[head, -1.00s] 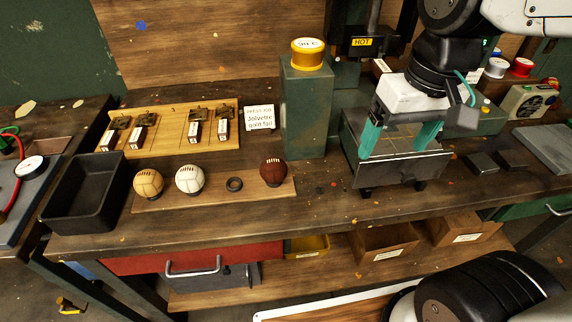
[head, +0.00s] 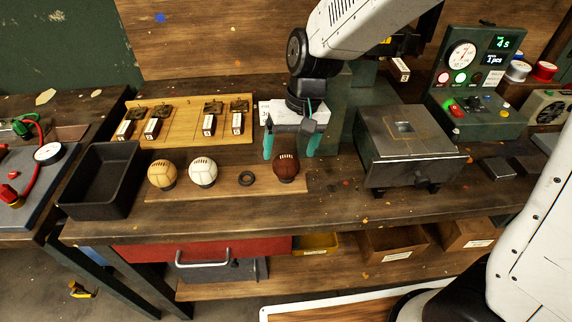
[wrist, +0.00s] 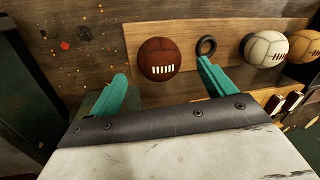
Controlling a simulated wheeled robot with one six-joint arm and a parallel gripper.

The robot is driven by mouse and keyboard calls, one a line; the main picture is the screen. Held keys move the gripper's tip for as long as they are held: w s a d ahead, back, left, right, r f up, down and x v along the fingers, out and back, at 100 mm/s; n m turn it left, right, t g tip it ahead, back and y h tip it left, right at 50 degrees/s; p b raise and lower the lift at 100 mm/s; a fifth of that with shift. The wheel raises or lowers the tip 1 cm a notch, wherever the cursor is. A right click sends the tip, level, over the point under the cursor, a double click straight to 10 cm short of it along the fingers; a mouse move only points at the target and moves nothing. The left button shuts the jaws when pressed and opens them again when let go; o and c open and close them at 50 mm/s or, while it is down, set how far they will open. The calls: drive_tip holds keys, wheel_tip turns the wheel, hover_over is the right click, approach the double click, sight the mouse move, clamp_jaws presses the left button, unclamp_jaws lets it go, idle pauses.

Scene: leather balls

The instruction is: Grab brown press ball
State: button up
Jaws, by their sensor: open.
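The brown press ball (head: 286,167) has white lacing and sits at the right end of a low wooden board (head: 222,190). In the wrist view the ball (wrist: 159,59) lies ahead of my fingers, roughly between their lines. My gripper (head: 291,148) is open, with teal fingers above and behind the ball in the head view. The gripper also shows in the wrist view (wrist: 158,80), with nothing between its fingers. I cannot tell whether a finger touches the ball.
A dark ring (head: 246,178), a white ball (head: 203,171) and a tan ball (head: 162,174) share the board. A black bin (head: 101,180) stands at left. A metal press box (head: 408,150) stands right of the ball, with bare bench between.

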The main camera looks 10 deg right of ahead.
sight(288, 154)
drive_tip(key=f, duration=0.2)
drive_tip(key=a+f, duration=0.1)
drive_tip(key=f, duration=0.1)
drive_tip(key=shift+w+f, duration=0.1)
drive_tip(key=shift+d, duration=0.1)
drive_tip(key=c, duration=1.1)
